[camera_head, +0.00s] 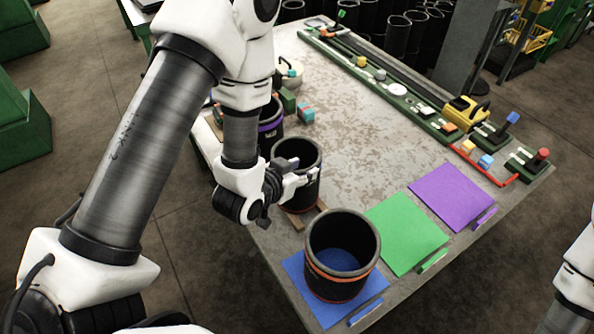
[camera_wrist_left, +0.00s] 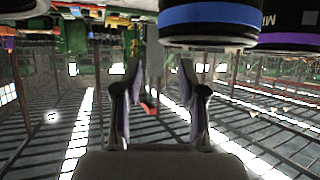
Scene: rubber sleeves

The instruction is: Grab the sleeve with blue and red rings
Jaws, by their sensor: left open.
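A black sleeve (camera_head: 291,151) stands in the middle of the near-left row. In the left wrist view this appears to be the sleeve with a blue ring (camera_wrist_left: 210,16), seen upside down; a red-orange edge shows low on it in the head view. My left gripper (camera_head: 303,179) is open and empty, beside this sleeve on its near-left side, partly covering it. Its two fingers (camera_wrist_left: 160,80) stand apart with nothing between them. Contact cannot be told. My right gripper is out of view.
A purple-ringed sleeve (camera_head: 270,128) stands just behind. An orange-ringed sleeve (camera_head: 343,284) stands on a blue mat (camera_head: 305,292) in front. Green (camera_head: 405,235) and purple (camera_head: 452,195) mats lie bare. The table's middle (camera_head: 365,140) is clear; tools line the far edge.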

